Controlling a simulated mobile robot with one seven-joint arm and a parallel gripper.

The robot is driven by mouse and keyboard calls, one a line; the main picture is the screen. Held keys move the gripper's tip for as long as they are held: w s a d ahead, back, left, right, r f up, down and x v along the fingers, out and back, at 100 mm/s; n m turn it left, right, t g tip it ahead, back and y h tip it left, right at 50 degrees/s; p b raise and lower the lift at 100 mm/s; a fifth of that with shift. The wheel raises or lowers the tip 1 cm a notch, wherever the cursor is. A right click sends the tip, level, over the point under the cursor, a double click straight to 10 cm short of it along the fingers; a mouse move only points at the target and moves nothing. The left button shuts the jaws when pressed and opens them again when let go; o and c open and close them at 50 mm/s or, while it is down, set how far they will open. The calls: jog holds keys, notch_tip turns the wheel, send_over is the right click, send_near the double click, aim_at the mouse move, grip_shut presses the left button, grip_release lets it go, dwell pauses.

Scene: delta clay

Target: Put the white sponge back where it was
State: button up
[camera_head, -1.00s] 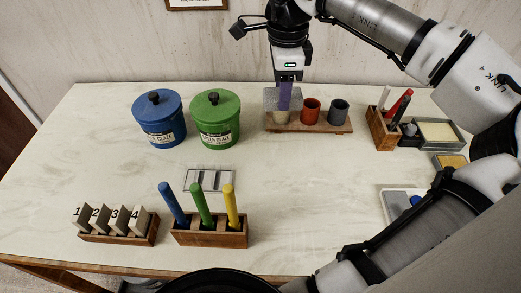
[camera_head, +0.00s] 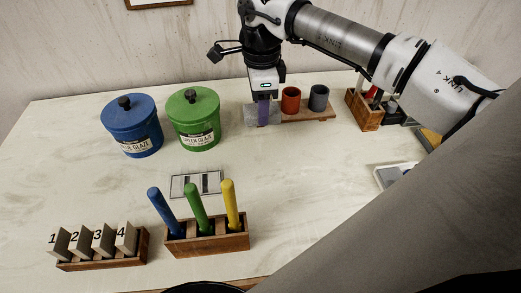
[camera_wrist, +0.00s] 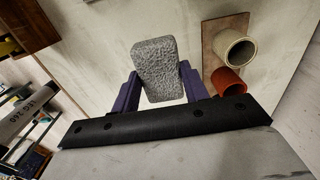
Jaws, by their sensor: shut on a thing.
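My gripper (camera_head: 263,112) is shut on a pale grey, rough-textured block, the white sponge (camera_head: 252,117). It holds the sponge at the left end of the cup board, in front of it in the head view. In the wrist view the sponge (camera_wrist: 155,65) sits between the purple fingers of my gripper (camera_wrist: 158,88), over the pale table. The cups are beside it and apart from it in that view. I cannot tell its exact height. A pale tray (camera_head: 381,178) shows partly at the right, mostly hidden by my arm.
The wooden board (camera_head: 318,115) carries a red cup (camera_head: 291,100) and a grey cup (camera_head: 319,98); a cream cup (camera_wrist: 236,50) shows in the wrist view. A green jar (camera_head: 194,120), blue jar (camera_head: 132,127) and wooden pen box (camera_head: 363,112) stand nearby.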

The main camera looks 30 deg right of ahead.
notch_tip(320, 180, down, 11)
jog(key=b, duration=0.5)
jog(key=shift+r+b, duration=0.15)
jog(key=shift+b, duration=0.2)
jog(key=shift+f, duration=0.2)
jog(key=o, duration=1)
jog(key=shift+c, duration=0.2)
jog(key=shift+r, duration=0.1)
notch_tip(320, 180, up, 12)
jog(key=p, duration=0.8)
jog(key=shift+r, duration=0.1)
